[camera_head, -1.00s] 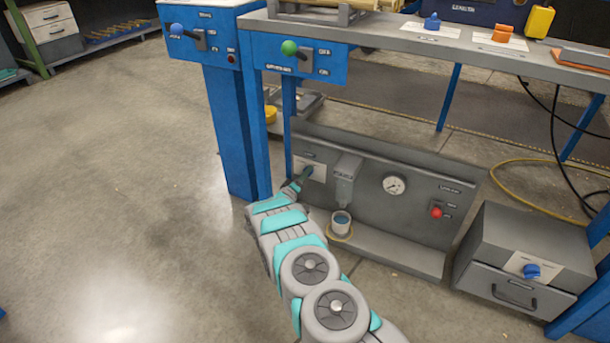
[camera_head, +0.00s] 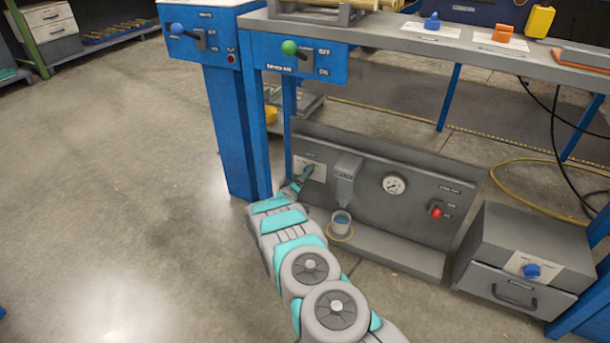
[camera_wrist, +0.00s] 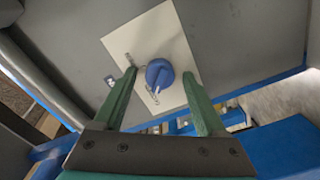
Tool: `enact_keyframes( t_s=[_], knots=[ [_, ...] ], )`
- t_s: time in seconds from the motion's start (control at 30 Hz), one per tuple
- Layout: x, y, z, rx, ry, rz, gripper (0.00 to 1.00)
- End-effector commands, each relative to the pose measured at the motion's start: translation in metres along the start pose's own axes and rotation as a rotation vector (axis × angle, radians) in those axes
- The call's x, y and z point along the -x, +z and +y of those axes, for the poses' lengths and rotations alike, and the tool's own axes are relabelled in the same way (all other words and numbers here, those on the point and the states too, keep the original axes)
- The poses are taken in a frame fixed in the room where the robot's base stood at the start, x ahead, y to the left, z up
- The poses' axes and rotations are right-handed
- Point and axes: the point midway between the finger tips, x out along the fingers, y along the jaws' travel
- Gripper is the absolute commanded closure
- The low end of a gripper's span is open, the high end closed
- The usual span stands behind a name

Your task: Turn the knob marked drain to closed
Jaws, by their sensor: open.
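In the wrist view a round blue knob (camera_wrist: 160,75) sits on a white label plate (camera_wrist: 150,45) on a grey panel. My gripper (camera_wrist: 160,73) is open, with one green finger on each side of the knob. A gap shows between each fingertip and the knob, so it is not gripped. In the head view my gripper (camera_head: 307,171) is at the white plate (camera_head: 320,173) on the left end of the low grey panel (camera_head: 365,200). There the knob is hidden behind my gripper. The plate's lettering is too small to read.
Right of the plate are a grey spout (camera_head: 346,180) over a small cup (camera_head: 341,222), a gauge (camera_head: 394,185) and a red lever (camera_head: 436,212). A blue post (camera_head: 235,135) stands close on the left. A grey drawer box (camera_head: 525,255) stands at right. Floor at left is clear.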

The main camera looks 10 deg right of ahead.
Motion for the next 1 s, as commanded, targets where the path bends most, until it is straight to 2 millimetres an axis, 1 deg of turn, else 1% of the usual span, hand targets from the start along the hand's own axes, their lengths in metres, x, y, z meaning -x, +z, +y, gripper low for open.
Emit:
enact_keyframes(
  t_s=[0.17,0.4,0.53,0.7,1.0],
  knots=[
    [0.016,-0.002,0.000,0.001,-0.002,0.001,0.26],
    [0.054,-0.001,-0.001,0.004,-0.003,0.002,0.26],
    [0.069,-0.001,-0.001,0.002,-0.002,0.002,0.26],
    [0.077,-0.001,0.000,0.000,-0.001,0.001,0.26],
    [0.077,0.000,0.000,0.000,-0.001,0.000,0.26]
  ],
)
